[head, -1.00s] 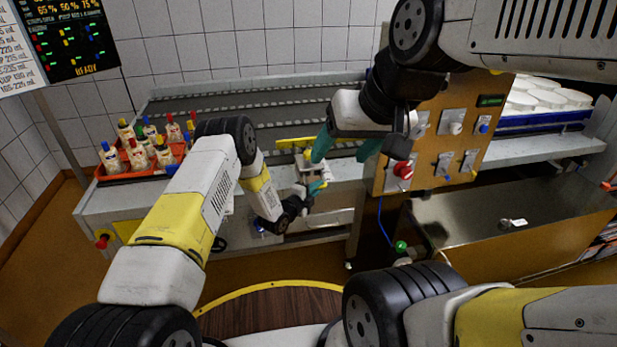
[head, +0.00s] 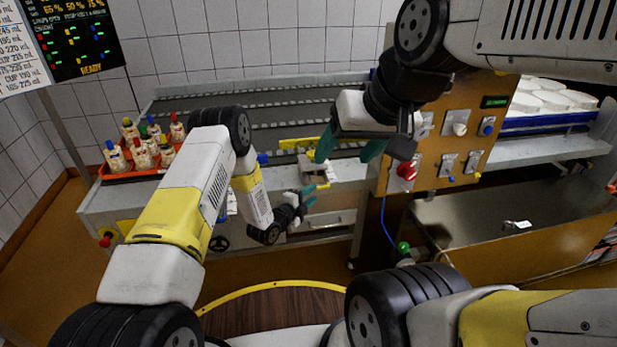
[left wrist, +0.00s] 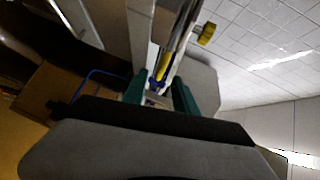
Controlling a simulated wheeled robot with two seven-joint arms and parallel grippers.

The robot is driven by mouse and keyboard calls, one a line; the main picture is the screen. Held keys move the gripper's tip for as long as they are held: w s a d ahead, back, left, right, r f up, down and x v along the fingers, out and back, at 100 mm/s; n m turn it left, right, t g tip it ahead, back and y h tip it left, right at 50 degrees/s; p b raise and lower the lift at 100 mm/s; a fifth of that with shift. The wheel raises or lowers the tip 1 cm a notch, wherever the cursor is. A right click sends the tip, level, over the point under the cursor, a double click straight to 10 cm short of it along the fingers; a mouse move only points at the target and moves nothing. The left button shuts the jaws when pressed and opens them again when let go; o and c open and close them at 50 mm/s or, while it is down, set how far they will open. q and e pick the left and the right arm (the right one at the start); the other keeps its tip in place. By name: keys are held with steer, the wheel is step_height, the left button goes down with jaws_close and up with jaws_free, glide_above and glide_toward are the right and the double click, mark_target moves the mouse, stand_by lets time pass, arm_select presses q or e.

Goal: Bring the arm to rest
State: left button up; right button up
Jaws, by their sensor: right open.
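My left gripper (head: 314,194) is the lower one in the head view, in front of the long metal bench. Its teal fingers stand apart in the left wrist view (left wrist: 160,97), with nothing seen held between them. My right gripper (head: 342,155) hangs above and to the right of it, in front of the bench and left of the control panel. Its teal fingers are spread and empty, pointing down and left. My left arm (head: 185,200) reaches in from the lower left.
The bench (head: 232,87) has an orange tray (head: 118,176) of several bottles at left. The brown control panel (head: 436,150) with a red button stands close to my right gripper. White discs (head: 545,98) lie at right, above an open metal basin (head: 480,215). A wooden round surface (head: 270,313) is below.

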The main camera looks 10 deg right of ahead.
arm_select(q)
steer(key=shift+v, duration=1)
steer(key=w+a+r+n+y, duration=0.2)
steer(key=a+r+n+y, duration=0.3)
steer(key=r, duration=0.6)
steer(key=w+a+r+n+y, duration=0.1)
steer(key=w+a+r+n, duration=0.25)
steer(key=a+r, duration=0.65)
steer(key=s+a+r+n+g+y, duration=0.2)
steer(key=s+a+r+n, duration=0.45)
steer(key=s+r, duration=0.5)
steer(key=s+a+r+n+g, duration=0.1)
steer(key=s+a+r+n, duration=0.2)
steer(key=s, duration=1.1)
steer(key=s+a+r+n+g+y, duration=0.1)
steer(key=s+n, duration=0.5)
steer(key=s, duration=0.8)
step_height(320, 180, up, 2)
steer(key=shift+a+r+g, duration=0.25)
steer(key=shift+a+g, duration=0.45)
steer(key=shift+a, duration=0.2)
steer(key=shift+s, duration=0.15)
